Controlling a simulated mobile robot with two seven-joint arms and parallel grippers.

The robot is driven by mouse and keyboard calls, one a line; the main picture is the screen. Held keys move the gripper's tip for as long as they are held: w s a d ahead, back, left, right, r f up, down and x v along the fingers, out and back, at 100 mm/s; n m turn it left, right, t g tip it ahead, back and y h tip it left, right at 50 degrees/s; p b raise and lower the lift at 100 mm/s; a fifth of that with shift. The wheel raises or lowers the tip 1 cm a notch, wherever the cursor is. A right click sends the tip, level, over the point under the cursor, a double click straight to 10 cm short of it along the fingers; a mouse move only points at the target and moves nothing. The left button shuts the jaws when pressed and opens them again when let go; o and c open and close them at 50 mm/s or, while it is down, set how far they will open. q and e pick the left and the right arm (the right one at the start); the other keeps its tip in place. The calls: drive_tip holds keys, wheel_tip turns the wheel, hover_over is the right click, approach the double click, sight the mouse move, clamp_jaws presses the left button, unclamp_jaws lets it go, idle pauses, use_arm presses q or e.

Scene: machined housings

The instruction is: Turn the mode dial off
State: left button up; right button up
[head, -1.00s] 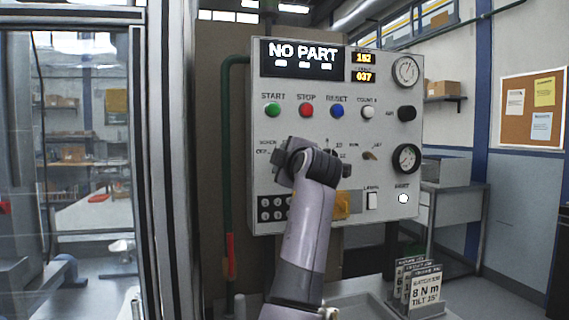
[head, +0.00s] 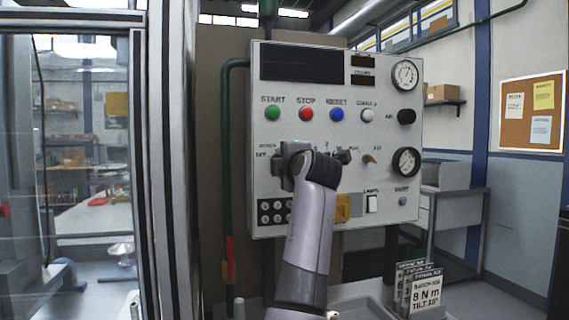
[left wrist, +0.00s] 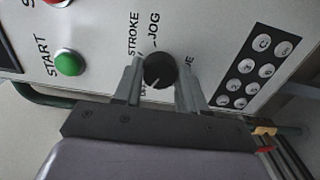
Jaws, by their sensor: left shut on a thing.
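The mode dial (left wrist: 159,70) is a round black knob on the grey control panel (head: 385,100). In the left wrist view it sits between my left gripper's two fingers (left wrist: 159,78), which are shut on it. Its small white mark points to the lower left, towards a partly hidden label that seems to read OFF. The STROKE and JOG labels show beside and above it. In the head view my left gripper (head: 292,165) is against the panel's left middle and hides the dial. My right gripper is in neither view.
The panel display (head: 300,63) is dark. Green, red, blue and white buttons (head: 273,112) line up above my gripper. A keypad (head: 274,211) and a lamp switch (head: 372,203) are below. Printed cards (head: 418,288) stand at lower right; a framed glass door (head: 140,160) is left.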

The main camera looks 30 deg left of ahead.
use_arm(q)
drive_tip(key=o, duration=1)
drive_tip(key=shift+o, duration=0.2)
drive_tip(key=b+v, duration=0.2)
drive_tip(key=v, duration=0.5)
drive_tip(key=shift+s, duration=0.1)
